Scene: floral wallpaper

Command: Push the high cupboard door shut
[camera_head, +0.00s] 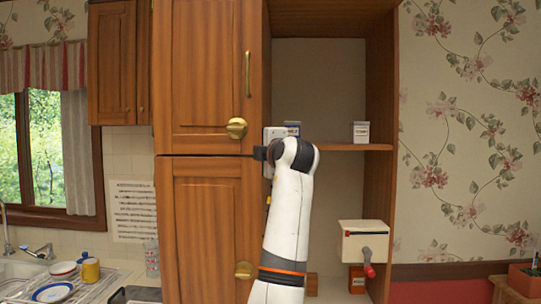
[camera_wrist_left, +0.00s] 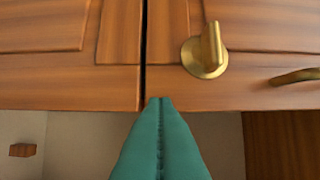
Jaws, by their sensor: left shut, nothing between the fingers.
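The high cupboard door (camera_head: 205,65) is brown wood with a brass knob (camera_head: 237,128) low on it and a brass bar handle (camera_head: 248,73) near its right edge. It looks about level with the lower door (camera_head: 208,220); I cannot tell whether a small opening remains. My left gripper (camera_head: 258,153) is at its lower right corner, by the seam between the doors. In the left wrist view, its teal fingers (camera_wrist_left: 160,101) are shut and empty, with tips at the door edge beside the seam; contact is unclear. The high door (camera_wrist_left: 255,95) also shows there. My right gripper is out of view.
An open shelf (camera_head: 345,147) to the right holds small boxes. A cream box with a red-handled crank (camera_head: 365,240) stands below it. A wall cupboard (camera_head: 112,60) hangs at the left, above a counter with dishes and a sink.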

